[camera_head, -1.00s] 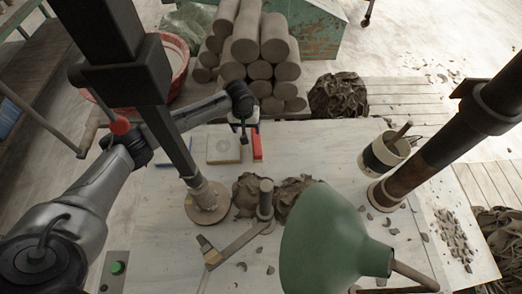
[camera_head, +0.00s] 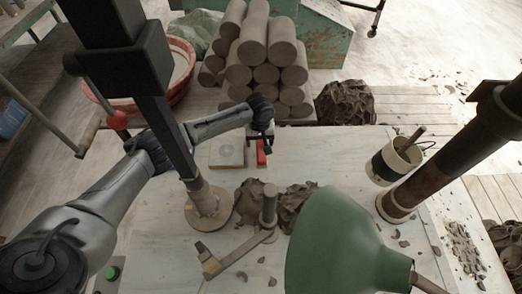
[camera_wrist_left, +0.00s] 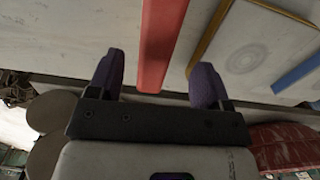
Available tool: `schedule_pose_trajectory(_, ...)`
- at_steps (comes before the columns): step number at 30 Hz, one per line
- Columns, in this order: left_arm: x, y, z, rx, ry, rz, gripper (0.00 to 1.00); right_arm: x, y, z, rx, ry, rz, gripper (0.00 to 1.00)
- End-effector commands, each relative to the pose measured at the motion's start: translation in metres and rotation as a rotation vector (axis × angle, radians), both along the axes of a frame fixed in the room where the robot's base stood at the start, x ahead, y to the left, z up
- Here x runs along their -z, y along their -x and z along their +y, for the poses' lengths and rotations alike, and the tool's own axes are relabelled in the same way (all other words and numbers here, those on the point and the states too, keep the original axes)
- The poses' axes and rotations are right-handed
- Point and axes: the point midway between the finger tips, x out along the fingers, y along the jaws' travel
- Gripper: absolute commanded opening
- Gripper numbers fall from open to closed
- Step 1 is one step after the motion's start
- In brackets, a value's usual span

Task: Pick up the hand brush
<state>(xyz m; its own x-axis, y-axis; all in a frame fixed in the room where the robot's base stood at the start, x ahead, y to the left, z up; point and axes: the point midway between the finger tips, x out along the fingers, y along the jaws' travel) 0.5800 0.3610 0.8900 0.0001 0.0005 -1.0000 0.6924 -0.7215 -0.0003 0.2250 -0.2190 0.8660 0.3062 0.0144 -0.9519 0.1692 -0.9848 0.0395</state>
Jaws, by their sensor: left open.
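A red bar-shaped thing (camera_head: 261,151), perhaps the handle of the hand brush, lies on the table beside a pale square board (camera_head: 227,153). I see no bristles on it. My left gripper (camera_head: 262,136) is open at its far end and partly covers it. In the left wrist view, the red bar (camera_wrist_left: 161,40) comes down from the top edge and ends between the two parted, purple-padded fingers of the left gripper (camera_wrist_left: 157,76). Whether the fingers are level with the bar or above it, I cannot tell. My right gripper is out of view.
Stacked clay logs (camera_head: 267,50) and a red basin (camera_head: 178,75) stand behind the table. A green lamp shade (camera_head: 340,245), clay lumps (camera_head: 250,200) and a pot (camera_head: 392,163) stand nearer or to the right. A blue strip (camera_wrist_left: 298,74) lies beyond the board.

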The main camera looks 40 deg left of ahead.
Motion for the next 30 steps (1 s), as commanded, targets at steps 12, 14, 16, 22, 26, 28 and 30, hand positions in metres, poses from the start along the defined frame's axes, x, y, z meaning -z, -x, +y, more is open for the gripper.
schedule_pose_trajectory(12,0.048,-0.002,-0.004,0.001,0.001,0.001,0.72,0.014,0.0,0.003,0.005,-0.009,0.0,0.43)
schedule_pose_trajectory(14,0.05,-0.002,-0.004,0.001,0.0,0.001,0.72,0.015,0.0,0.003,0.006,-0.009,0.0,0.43)
schedule_pose_trajectory(16,0.05,-0.002,-0.004,0.001,-0.001,0.001,0.72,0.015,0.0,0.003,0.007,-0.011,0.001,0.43)
schedule_pose_trajectory(22,0.05,-0.002,-0.004,0.001,0.0,0.0,0.71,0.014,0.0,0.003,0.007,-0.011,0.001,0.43)
schedule_pose_trajectory(26,0.05,-0.002,-0.004,0.001,0.0,0.0,0.59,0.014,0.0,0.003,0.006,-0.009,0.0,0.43)
schedule_pose_trajectory(28,0.05,-0.002,-0.004,0.001,0.0,0.0,0.52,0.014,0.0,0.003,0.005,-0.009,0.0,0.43)
schedule_pose_trajectory(30,0.05,-0.002,-0.004,0.001,0.0,0.0,0.46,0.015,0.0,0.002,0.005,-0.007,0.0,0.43)
